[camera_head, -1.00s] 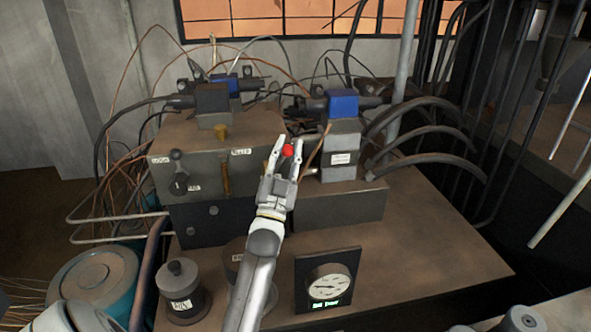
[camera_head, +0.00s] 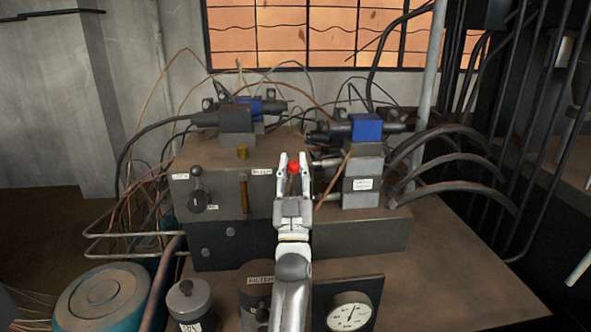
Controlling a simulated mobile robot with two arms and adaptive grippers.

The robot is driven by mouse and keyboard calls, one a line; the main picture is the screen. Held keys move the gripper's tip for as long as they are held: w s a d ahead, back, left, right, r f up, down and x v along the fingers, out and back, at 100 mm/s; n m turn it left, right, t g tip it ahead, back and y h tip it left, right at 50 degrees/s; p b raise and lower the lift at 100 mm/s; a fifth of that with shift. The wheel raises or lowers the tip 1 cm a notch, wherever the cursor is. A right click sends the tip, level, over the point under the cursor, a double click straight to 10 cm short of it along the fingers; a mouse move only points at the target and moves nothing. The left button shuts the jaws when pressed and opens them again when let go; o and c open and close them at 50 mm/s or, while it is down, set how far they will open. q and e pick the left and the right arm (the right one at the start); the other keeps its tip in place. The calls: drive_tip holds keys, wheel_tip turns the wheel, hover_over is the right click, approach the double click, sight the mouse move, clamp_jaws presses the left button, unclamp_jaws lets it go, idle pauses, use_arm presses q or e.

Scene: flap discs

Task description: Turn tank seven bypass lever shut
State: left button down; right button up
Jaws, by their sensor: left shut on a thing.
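A small red ball knob (camera_head: 294,168) sits between the fingertips of my left gripper (camera_head: 294,166), which is shut on it. The knob is in the gap between the grey-brown control block (camera_head: 222,197) on the left and the grey valve stack (camera_head: 362,188) with a blue top on the right. The lever's shaft below the knob is hidden by my gripper. A black-knobbed lever (camera_head: 197,185) stands on the left block's front, apart from my gripper. Small white labels are too small to read surely. My right gripper is not in view.
A round gauge (camera_head: 349,312) and a canister labelled FILTER (camera_head: 258,300) stand in front, beside my left forearm. A lidded pot (camera_head: 188,302) is at lower left. Thick black hoses (camera_head: 450,165) curve at the right. The brown bench top (camera_head: 450,245) is clear at right.

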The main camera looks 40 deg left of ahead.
use_arm(q)
drive_tip(key=c, duration=1.1)
unclamp_jaws()
drive_tip(key=shift+a, duration=0.1)
drive_tip(key=shift+c, duration=0.2)
drive_tip(key=shift+r, duration=5)
